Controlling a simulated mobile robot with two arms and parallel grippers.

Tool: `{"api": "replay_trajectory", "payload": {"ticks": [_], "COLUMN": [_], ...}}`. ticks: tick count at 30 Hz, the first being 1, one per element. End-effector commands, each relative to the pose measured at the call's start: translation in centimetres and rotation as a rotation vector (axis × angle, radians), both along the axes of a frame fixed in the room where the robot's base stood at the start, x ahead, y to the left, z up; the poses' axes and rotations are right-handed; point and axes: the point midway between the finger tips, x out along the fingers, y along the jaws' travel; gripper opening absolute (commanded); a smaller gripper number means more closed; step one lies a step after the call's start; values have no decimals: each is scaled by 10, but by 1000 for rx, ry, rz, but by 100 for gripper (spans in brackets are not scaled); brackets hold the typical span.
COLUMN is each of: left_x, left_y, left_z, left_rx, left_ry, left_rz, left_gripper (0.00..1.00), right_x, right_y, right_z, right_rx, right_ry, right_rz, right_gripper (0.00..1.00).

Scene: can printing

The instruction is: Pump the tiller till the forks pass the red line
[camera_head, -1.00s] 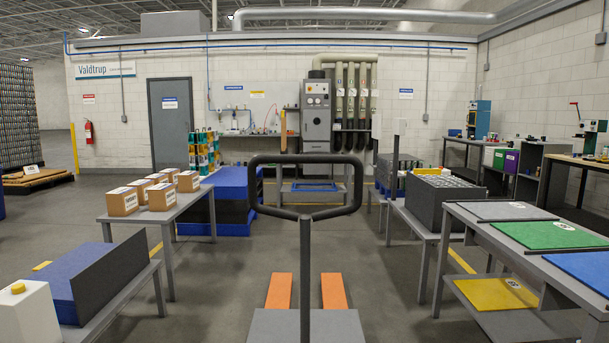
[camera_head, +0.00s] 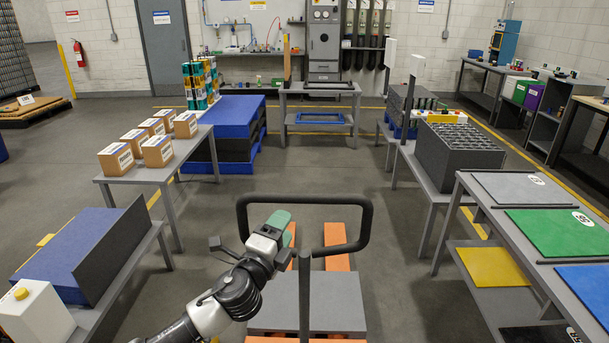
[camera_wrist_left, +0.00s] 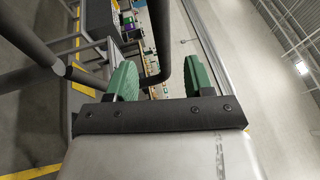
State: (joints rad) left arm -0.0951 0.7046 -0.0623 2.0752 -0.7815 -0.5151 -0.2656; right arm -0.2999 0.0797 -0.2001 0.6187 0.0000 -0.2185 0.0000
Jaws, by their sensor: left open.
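The black tiller loop (camera_head: 368,222) stands upright on its dark shaft (camera_head: 305,285) in the head view. Below it are the grey truck body (camera_head: 345,300) and two orange forks (camera_head: 335,240), which point away from me. My left gripper (camera_head: 284,228) is open, with green finger pads, at the left half of the loop. In the left wrist view the open fingers (camera_wrist_left: 161,77) have the black tiller bar (camera_wrist_left: 163,40) showing in the gap between them. I cannot tell whether the bar lies inside the jaws. No red line can be made out. My right gripper is not in view.
A table with cardboard boxes (camera_head: 160,150) and a blue-topped bench (camera_head: 70,250) stand left. Benches with a grey crate (camera_head: 455,158) and colored mats (camera_head: 555,232) stand right. A low grey stand (camera_head: 320,88) is ahead. The aisle floor between is clear.

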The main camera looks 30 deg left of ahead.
Motion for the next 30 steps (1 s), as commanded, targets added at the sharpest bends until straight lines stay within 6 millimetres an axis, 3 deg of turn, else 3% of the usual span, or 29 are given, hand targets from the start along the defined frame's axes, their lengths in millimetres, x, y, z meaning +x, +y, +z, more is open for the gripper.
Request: {"api": "replay_trajectory", "payload": {"ticks": [18,30], "left_x": [94,103], "left_y": [14,16], "left_z": [17,17], "left_rx": [-5,-3], "left_ry": [1,1], "left_rz": [2,1], "left_gripper": [53,53], "right_x": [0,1], "right_y": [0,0], "right_z": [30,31], "right_rx": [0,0], "right_ry": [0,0], "right_rz": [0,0], "right_gripper": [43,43]}}
